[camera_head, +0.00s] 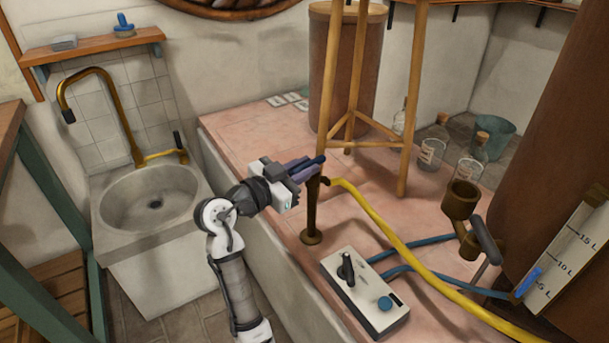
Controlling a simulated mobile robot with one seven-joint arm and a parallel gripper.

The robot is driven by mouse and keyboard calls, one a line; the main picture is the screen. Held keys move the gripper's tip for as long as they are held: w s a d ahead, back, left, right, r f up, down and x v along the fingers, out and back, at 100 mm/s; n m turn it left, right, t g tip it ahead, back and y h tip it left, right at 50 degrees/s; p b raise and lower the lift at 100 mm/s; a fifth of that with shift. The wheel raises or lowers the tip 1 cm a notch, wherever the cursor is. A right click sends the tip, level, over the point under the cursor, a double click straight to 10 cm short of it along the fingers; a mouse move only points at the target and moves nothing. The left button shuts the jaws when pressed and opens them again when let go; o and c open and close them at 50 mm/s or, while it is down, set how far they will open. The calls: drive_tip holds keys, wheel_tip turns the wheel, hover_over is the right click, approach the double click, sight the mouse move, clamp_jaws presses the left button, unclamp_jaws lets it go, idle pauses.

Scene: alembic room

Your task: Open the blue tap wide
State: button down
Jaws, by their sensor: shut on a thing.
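The blue tap shows as a dark blue lever (315,161) at the top of a short brown metal post (313,215) on the pink tiled bench. A yellow hose (385,225) leads off the post to the lower right. My gripper (306,170) reaches in from the left at the top of the post and is shut on the blue tap's lever. The fingers hide much of the lever, and I cannot tell how far it is turned.
A control box (365,293) with a black lever and blue knob stands right of the post. A wooden tripod (331,85) rises behind it. A stone sink (150,200) with a brass spout is at left. Glass bottles (434,148) and a large brown vessel (545,150) are at right.

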drive_tip(key=shift+w+f+g, duration=0.1)
drive_tip(key=shift+g, duration=0.2)
drive_tip(key=c, duration=1.3)
unclamp_jaws()
drive_tip(key=shift+c, duration=0.2)
drive_tip(key=b+v, duration=0.1)
drive_tip(key=v, duration=1.3)
drive_tip(key=shift+w+f, duration=0.1)
drive_tip(key=shift+f, duration=0.1)
